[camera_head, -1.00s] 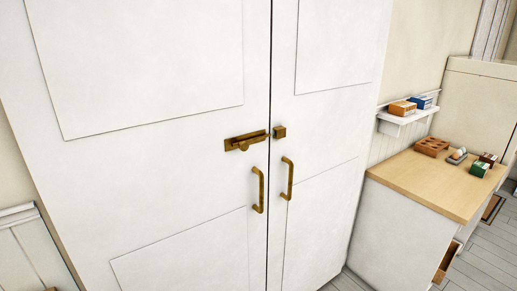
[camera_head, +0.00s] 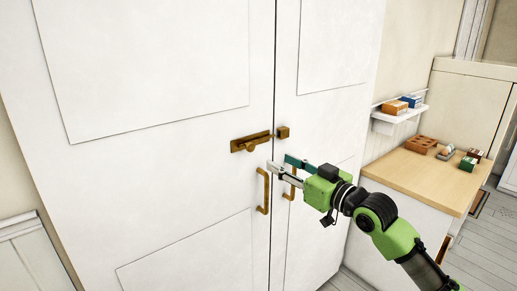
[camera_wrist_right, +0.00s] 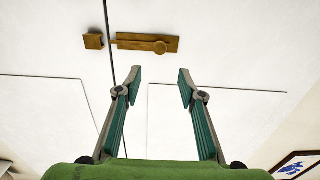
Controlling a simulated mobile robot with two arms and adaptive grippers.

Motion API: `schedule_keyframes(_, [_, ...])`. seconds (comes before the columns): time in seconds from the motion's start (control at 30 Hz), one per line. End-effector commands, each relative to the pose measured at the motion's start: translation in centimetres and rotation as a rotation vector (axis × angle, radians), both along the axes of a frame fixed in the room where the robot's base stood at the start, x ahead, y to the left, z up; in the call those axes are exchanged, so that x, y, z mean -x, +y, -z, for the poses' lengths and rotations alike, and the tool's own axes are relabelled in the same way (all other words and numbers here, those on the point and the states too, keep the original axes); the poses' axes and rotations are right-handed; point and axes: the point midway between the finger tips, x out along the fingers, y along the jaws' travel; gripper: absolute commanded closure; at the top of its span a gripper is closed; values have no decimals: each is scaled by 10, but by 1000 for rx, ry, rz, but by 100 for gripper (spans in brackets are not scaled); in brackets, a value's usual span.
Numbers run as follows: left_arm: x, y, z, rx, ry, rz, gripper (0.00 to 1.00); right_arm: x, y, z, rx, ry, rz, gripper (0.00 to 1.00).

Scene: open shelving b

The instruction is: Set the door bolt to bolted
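The brass door bolt (camera_head: 250,142) is mounted on the left door of a white cupboard, its round knob (camera_head: 249,146) on the bar. The keeper block (camera_head: 283,132) sits on the right door, across the seam. The bar's tip ends close to the keeper; I cannot tell whether it enters it. In the right wrist view the bolt (camera_wrist_right: 147,42) and keeper (camera_wrist_right: 93,41) appear upside down, beyond the fingertips. My right gripper (camera_head: 282,164) is open and empty, just below the bolt in the head view and apart from it; its fingers also show in the wrist view (camera_wrist_right: 160,75). My left gripper is out of view.
Two brass pull handles (camera_head: 263,192) stand out below the bolt, close to my right fingers. At right, a wooden-topped counter (camera_head: 400,172) holds a brick and small boxes, with a small wall shelf (camera_head: 400,117) above. The door face left of the bolt is clear.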

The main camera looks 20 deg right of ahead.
Motion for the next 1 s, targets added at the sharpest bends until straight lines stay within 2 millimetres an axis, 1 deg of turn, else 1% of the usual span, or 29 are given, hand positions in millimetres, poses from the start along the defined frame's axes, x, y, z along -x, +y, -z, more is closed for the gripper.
schedule_keyframes(0.03, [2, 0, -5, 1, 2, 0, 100, -7, 2, -4, -4, -2, 0, 64])
schedule_keyframes(0.1, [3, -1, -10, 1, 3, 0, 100, -19, 8, -5, -5, -1, -1, 64])
schedule_keyframes(0.4, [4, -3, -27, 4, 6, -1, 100, -76, 28, -4, -2, 0, 1, 64])
schedule_keyframes(0.6, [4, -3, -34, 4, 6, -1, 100, -104, 38, -2, -1, -1, 1, 64])
schedule_keyframes(0.8, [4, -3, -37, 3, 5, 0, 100, -118, 43, -1, -1, 0, 1, 64])
schedule_keyframes(1.0, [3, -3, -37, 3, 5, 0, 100, -121, 44, 0, 0, 0, 1, 64])
